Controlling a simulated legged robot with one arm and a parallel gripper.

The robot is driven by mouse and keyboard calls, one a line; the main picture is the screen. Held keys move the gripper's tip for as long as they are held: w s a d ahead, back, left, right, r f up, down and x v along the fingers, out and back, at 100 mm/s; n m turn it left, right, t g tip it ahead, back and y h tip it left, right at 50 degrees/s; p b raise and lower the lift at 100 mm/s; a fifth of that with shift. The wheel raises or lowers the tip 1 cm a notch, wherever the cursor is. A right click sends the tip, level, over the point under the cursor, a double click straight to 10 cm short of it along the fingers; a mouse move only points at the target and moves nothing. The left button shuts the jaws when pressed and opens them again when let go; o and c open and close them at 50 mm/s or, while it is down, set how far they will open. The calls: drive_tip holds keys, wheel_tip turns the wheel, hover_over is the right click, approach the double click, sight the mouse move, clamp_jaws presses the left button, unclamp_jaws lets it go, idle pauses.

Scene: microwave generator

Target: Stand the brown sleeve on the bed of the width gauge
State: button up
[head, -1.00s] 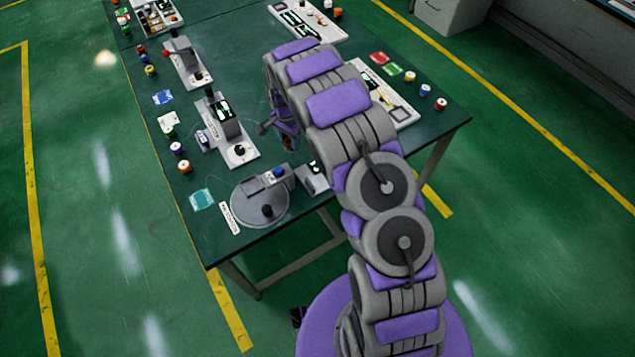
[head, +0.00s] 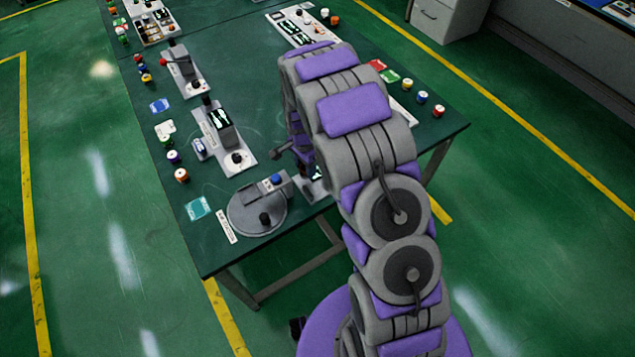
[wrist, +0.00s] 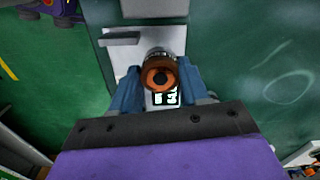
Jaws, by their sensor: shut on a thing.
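The brown sleeve (wrist: 160,76) is between the blue fingers of my gripper (wrist: 160,82) in the wrist view. I look down its bore, which shows orange around a dark hole. Below it is a pale device with a lit display (wrist: 166,97), seemingly the width gauge (wrist: 140,52). A round metal part shows just behind the sleeve. I cannot tell whether the sleeve touches the bed, as the sleeve and fingers cover part of it. In the head view my arm hides the gripper and sleeve, and only a sliver of that device (head: 309,188) shows.
A grey round-based device (head: 257,212) with a dark knob stands at the near bench corner, close left of my arm. A device with a display (head: 222,130) stands farther back. Several small coloured pieces line the left edge. Bare green bench top (wrist: 250,75) lies right in the wrist view.

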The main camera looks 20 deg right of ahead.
drive_tip(key=s+d, duration=0.2)
drive_tip(key=s, duration=0.1)
drive_tip(key=shift+s+f, duration=0.1)
drive_tip(key=shift+f, duration=0.05)
drive_tip(key=shift+s+d+f+b, duration=0.25)
drive_tip(key=shift+s+d+b, duration=0.1)
drive_tip(key=shift+s, duration=0.25)
wheel_tip(320, 180, down, 3)
drive_tip(key=shift+w+f+b, duration=0.1)
drive_tip(key=shift+f+b, duration=0.05)
drive_tip(key=shift+b, duration=0.3)
drive_tip(key=o, duration=1.2)
drive_tip(key=shift+c, duration=0.2)
